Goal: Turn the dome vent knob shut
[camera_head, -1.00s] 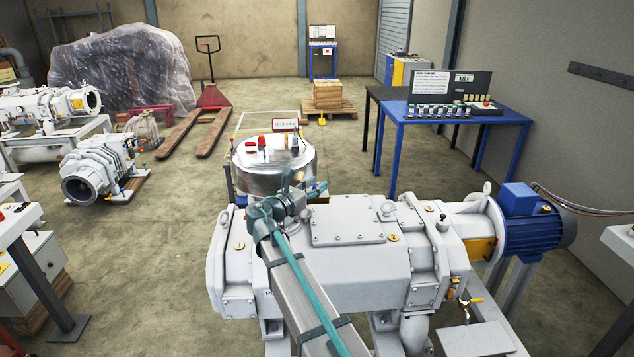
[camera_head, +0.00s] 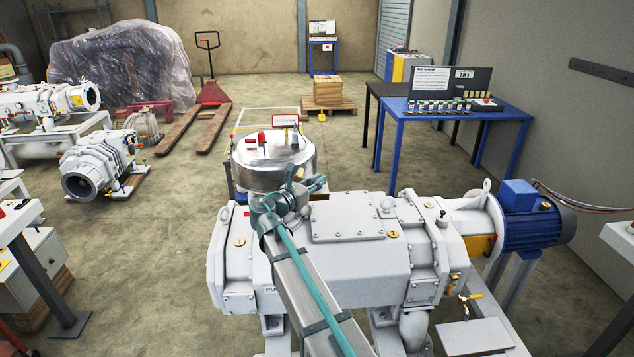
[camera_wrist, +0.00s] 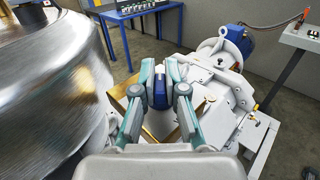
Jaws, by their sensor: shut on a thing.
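The silvery metal dome (camera_head: 272,176) stands behind the white pump in the head view, and its shiny side fills the left of the wrist view (camera_wrist: 50,95). Its top carries a red knob (camera_head: 262,139) and other small fittings; I cannot tell which is the vent knob. My gripper (camera_head: 318,183) is in front of the dome's right side, below its top and apart from the red knob. In the wrist view its teal fingers (camera_wrist: 160,80) are shut on a small dark blue piece (camera_wrist: 160,92). What that piece belongs to is hidden.
The white pump (camera_head: 345,260) with its blue motor (camera_head: 535,222) lies below and right of my gripper. A blue table (camera_head: 460,115) with a control panel stands at the back right. Open floor lies left of the dome.

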